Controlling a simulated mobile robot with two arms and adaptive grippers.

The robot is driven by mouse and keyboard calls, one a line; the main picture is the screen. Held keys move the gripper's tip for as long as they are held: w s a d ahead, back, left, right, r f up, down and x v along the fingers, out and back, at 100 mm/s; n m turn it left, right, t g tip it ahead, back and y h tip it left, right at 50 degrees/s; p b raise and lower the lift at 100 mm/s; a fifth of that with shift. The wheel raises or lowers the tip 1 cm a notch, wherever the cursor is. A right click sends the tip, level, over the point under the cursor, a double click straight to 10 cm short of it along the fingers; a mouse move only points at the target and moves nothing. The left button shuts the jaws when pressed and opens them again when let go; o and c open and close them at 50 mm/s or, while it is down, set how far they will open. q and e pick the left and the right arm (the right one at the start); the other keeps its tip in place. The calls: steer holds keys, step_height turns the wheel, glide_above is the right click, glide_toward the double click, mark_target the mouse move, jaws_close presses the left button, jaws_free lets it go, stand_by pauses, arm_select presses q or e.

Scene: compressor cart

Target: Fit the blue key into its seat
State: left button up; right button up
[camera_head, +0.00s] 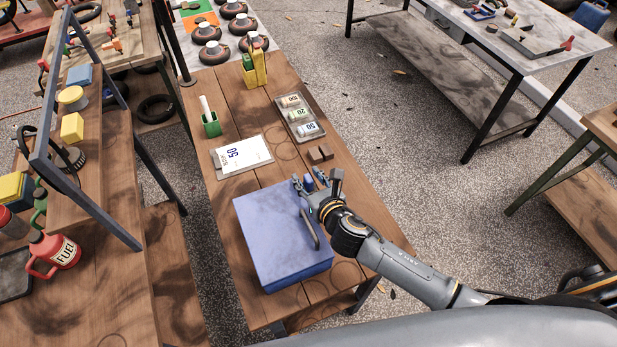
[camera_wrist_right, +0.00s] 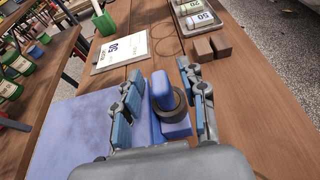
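My right gripper (camera_head: 318,182) is over the right far corner of a blue box (camera_head: 275,235) on the wooden table. In the right wrist view its two blue-padded fingers (camera_wrist_right: 163,100) stand apart. Between them is a blue piece (camera_wrist_right: 161,88) with an upright part and a block-like lower part, which looks like the key. A dark ring-like part (camera_wrist_right: 180,106) shows against it. Gaps show beside the piece, so it does not look clamped. The box has a dark curved handle (camera_head: 309,230). I cannot make out the seat. My left gripper is not in view.
Beyond the box lie a white card marked 50 (camera_head: 241,156), a tray (camera_head: 309,135) of labelled cylinders and brown blocks (camera_head: 320,153). A green holder (camera_head: 211,125) and a yellow holder (camera_head: 254,72) stand farther back. A wooden shelf (camera_head: 85,190) is at left.

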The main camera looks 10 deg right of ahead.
steer(key=shift+s, duration=0.15)
steer(key=shift+s+d+r, duration=0.1)
steer(key=shift+s, duration=0.2)
steer(key=v, duration=1.1)
steer(key=shift+s, duration=0.1)
